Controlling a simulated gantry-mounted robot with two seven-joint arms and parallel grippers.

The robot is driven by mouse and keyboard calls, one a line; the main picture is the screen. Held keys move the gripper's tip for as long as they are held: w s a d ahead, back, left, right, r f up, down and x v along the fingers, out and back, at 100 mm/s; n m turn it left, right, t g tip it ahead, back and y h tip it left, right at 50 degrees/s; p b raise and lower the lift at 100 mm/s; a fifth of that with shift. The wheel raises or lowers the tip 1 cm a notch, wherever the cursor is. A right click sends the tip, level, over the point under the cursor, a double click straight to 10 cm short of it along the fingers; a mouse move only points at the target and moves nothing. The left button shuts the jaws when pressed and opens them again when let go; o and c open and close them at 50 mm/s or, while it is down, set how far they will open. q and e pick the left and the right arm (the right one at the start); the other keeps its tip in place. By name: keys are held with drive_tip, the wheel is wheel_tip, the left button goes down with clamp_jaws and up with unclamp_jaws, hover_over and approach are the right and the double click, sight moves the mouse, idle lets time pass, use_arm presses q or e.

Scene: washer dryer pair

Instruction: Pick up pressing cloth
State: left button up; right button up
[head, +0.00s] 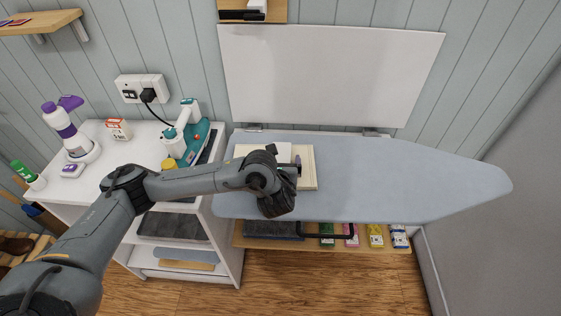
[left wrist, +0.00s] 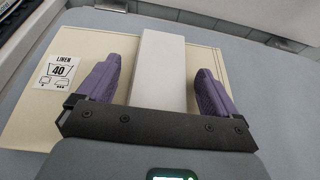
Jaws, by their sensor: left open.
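A cream, flat, rectangular piece that looks like the pressing cloth (head: 308,172) lies on the left part of the ironing board (head: 400,180). In the left wrist view the cloth (left wrist: 50,112) carries a white label reading LINEN 40 (left wrist: 60,70). A pale raised block (left wrist: 162,70) stands on its middle. My left gripper (left wrist: 158,82) is open over the cloth, with one purple finger on each side of the block and gaps between. In the head view my left gripper (head: 286,165) hides part of the cloth. My right gripper is not in view.
A white cabinet (head: 105,180) left of the board holds a teal iron (head: 192,140), a purple-topped bottle (head: 60,120) and a small box (head: 117,128). A shelf under the board (head: 300,243) holds several small packets. The board's right part is clear.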

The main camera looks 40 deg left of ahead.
use_arm(q)
drive_tip(key=c, duration=1)
drive_tip(key=shift+c, duration=0.2)
